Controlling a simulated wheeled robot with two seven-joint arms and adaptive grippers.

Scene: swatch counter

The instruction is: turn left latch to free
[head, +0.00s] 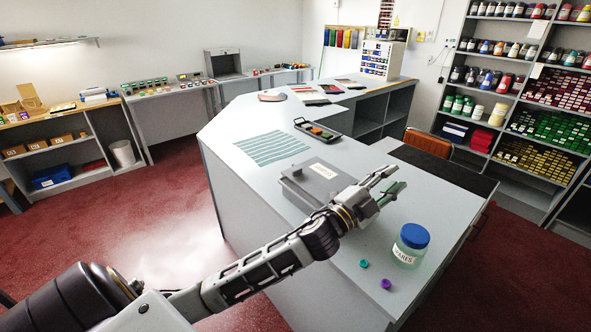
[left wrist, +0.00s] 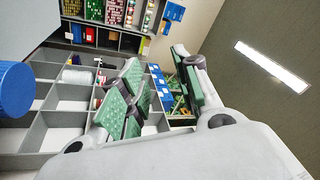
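A grey lidded box (head: 318,178) with a pale label on its lid stands on the counter. My left forearm and gripper cover its near side, and I cannot make out a left latch on it. My left gripper (head: 390,179) is just right of the box, above the counter, with its fingers apart and nothing between them. In the left wrist view the two green-padded fingers (left wrist: 157,60) are also spread, with shelving behind the gap; no latch shows there. My right gripper is in neither view.
A blue-lidded jar (head: 409,245) stands on the counter close to my left gripper; its lid also shows in the left wrist view (left wrist: 14,90). A teal cap (head: 364,264) and a purple cap (head: 386,284) lie near it. A dark tray (head: 318,131) and striped sheet (head: 272,148) lie beyond the box.

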